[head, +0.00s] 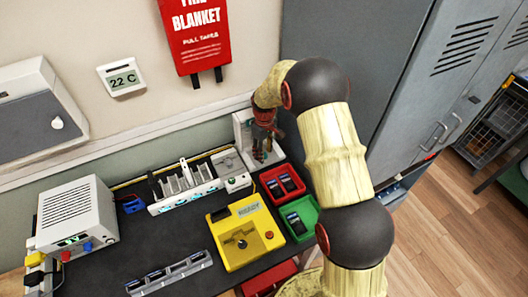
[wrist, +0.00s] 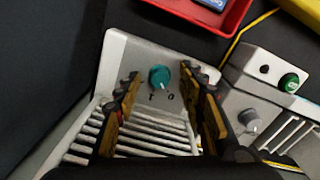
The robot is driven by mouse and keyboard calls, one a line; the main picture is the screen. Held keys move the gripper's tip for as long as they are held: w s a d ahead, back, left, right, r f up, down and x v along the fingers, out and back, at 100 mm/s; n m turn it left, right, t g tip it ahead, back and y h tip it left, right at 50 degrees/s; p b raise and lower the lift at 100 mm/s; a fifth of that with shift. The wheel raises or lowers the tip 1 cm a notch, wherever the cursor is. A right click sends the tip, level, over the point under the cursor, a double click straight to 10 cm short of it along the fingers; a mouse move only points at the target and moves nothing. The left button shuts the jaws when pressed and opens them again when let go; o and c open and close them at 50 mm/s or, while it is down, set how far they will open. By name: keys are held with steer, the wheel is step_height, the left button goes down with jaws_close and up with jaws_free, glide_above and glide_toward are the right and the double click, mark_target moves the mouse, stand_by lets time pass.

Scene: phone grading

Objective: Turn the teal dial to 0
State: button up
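The teal dial (wrist: 159,76) sits on an off-white panel (wrist: 113,56) in the wrist view. A pale pointer mark shows on its lower right edge. Below the dial are two small dark marks; the right one looks like a 0, the left one like a T or 1. My gripper (wrist: 162,81) is open, with one finger left and one right of the dial, apparently apart from it. In the head view my gripper (head: 264,146) hangs in front of the white panel unit (head: 238,121) at the wall, mostly hiding the dial.
A red tray (head: 270,176) and a green tray (head: 290,211) hold phones. A yellow fixture (head: 262,250) stands left of them. A white rack (head: 205,190) with a green knob (wrist: 289,83) and a grey knob (wrist: 249,119) is close beside the panel unit. A grey cabinet (head: 400,90) stands right.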

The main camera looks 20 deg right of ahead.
steer(key=shift+r, duration=0.15)
step_height(320, 180, up, 12)
stand_by(0.4)
stand_by(0.4)
